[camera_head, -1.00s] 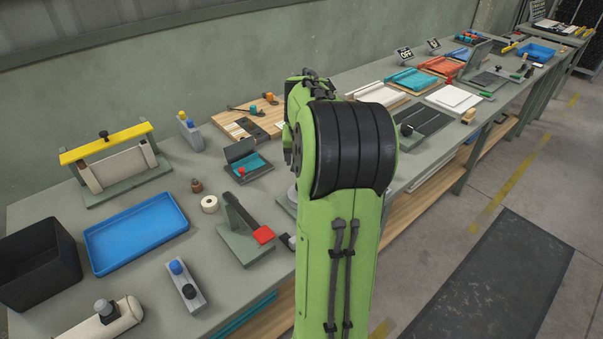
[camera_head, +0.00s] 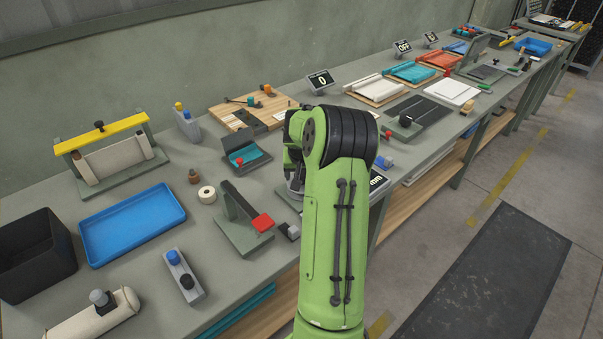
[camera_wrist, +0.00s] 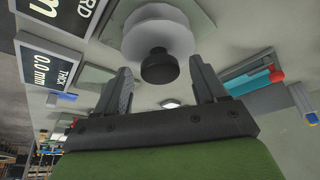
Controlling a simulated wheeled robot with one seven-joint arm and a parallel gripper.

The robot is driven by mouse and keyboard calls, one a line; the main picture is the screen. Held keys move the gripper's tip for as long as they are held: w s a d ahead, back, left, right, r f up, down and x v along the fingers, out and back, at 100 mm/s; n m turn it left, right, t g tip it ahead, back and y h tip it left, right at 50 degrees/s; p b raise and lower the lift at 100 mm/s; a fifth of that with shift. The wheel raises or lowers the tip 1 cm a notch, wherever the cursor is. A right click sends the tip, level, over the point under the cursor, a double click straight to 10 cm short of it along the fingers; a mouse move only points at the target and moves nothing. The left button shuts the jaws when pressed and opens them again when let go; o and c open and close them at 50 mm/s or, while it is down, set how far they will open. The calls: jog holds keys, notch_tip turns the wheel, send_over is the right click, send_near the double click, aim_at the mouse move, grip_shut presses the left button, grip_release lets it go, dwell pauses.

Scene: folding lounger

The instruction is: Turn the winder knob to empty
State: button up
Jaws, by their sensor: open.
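In the wrist view, a black round knob (camera_wrist: 159,66) stands out from a white round drum (camera_wrist: 158,35) on a grey-green plate; it looks like the winder knob. My gripper (camera_wrist: 160,73) is open, with one finger to each side of the knob in the picture. Nothing is between the fingers that I can see being gripped, and contact with the knob cannot be made out.
Near the knob in the wrist view are a dark display reading 0.0 mm (camera_wrist: 46,66) and a teal-and-red fixture (camera_wrist: 255,82).

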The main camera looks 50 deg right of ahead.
jog(key=shift+c, duration=0.3)
jog(key=c, duration=1)
jog(key=shift+n, duration=0.3)
